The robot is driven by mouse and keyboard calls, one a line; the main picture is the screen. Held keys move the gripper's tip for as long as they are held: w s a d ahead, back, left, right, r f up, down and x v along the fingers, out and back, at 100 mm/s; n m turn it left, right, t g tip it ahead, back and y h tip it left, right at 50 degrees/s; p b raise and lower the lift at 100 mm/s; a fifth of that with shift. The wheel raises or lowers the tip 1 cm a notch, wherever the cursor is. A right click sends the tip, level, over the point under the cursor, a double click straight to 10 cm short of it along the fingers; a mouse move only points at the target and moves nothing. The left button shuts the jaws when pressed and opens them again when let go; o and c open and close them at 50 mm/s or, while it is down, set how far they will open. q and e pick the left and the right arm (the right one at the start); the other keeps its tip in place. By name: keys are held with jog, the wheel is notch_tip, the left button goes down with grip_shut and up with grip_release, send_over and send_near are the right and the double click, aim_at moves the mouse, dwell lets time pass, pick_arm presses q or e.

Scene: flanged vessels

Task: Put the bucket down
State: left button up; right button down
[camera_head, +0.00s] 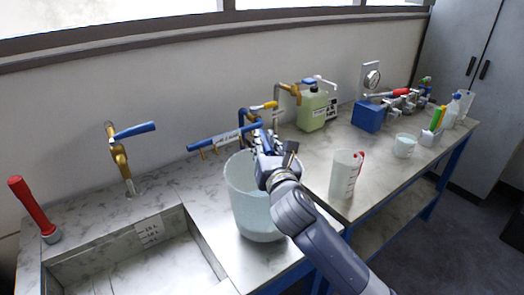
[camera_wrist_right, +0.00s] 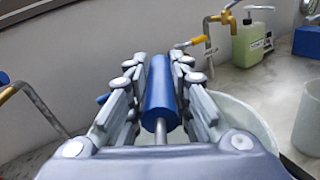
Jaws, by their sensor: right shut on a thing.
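A white translucent bucket (camera_head: 250,205) is upright at the counter's front part, to the right of the sink. Whether its base touches the counter cannot be told. My right gripper (camera_head: 266,147) is above the bucket's rim and covers part of it. In the right wrist view my right gripper (camera_wrist_right: 160,85) is shut on the bucket's blue handle grip (camera_wrist_right: 159,98), with a metal rod below the grip. Part of the bucket (camera_wrist_right: 245,118) shows behind the fingers there. My left gripper is not in view.
The counter (camera_head: 205,190) holds a sink (camera_head: 140,265) at the left. A blue-handled tap (camera_head: 120,150) and a blue bar (camera_head: 215,140) stand at the back. A clear measuring jug (camera_head: 345,175) is right of the bucket. A green jug (camera_head: 312,110) stands behind. Some counter right of the bucket is clear.

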aim_at(265, 135)
jog(key=w, duration=0.3)
jog(key=shift+w+d+r, duration=0.15)
jog(key=shift+w, duration=0.35)
jog(key=shift+f+p, duration=0.5)
jog(key=shift+f, duration=1.3)
jog(key=c, duration=1.6)
grip_release()
jog(key=shift+f, duration=0.3)
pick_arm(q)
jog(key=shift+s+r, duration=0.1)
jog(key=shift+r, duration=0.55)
pick_arm(e)
jog(key=shift+o, duration=0.7)
jog(key=shift+s, duration=0.15)
